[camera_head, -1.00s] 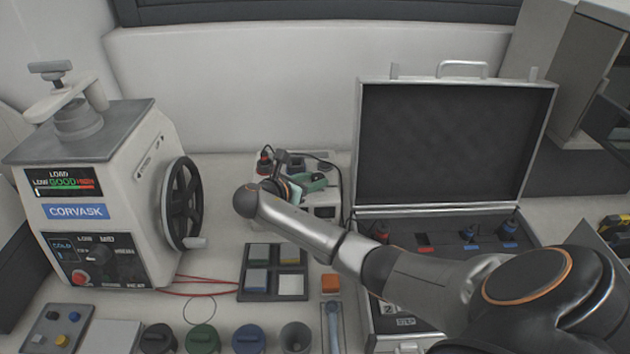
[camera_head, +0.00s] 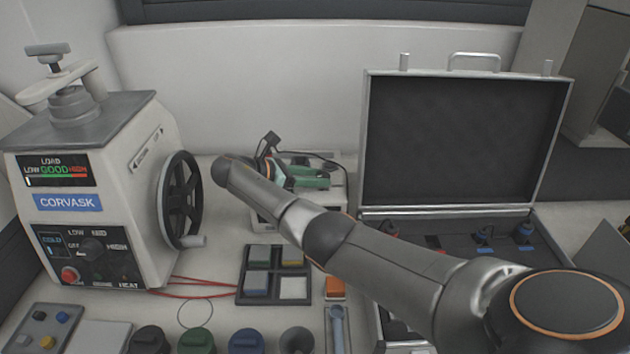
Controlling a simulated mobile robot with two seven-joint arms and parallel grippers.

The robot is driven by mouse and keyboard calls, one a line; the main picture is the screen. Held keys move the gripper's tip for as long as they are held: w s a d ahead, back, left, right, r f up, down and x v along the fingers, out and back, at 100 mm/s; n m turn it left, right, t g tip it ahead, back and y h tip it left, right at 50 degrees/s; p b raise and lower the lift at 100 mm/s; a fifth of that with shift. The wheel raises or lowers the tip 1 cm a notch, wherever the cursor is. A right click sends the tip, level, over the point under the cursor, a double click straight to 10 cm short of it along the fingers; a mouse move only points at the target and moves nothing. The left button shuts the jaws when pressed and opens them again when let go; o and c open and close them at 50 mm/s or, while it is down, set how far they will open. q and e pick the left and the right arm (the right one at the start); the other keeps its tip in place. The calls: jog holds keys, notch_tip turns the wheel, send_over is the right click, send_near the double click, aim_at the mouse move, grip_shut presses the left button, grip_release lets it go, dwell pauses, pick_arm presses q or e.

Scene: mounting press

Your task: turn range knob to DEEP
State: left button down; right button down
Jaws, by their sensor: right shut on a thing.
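A small white instrument box (camera_head: 334,206) stands at the back of the bench, between the press and the open case. My right arm reaches across to it from the right. My right gripper (camera_head: 281,177) is at the top of the box, mostly hidden behind my own wrist. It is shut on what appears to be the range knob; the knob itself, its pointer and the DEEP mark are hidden. A green part (camera_head: 311,183) shows just right of the gripper. My left gripper is not in view.
The CORVASK press (camera_head: 100,150) with its black handwheel (camera_head: 181,198) stands left. The open case (camera_head: 462,135) is at right. A dark tray (camera_head: 247,297) with coloured blocks, an orange block (camera_head: 335,287) and several lidded jars lie in front. A black cable loops behind the box.

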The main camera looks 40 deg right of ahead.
dwell(0.4)
jog(key=shift+c, duration=2.2)
grip_release()
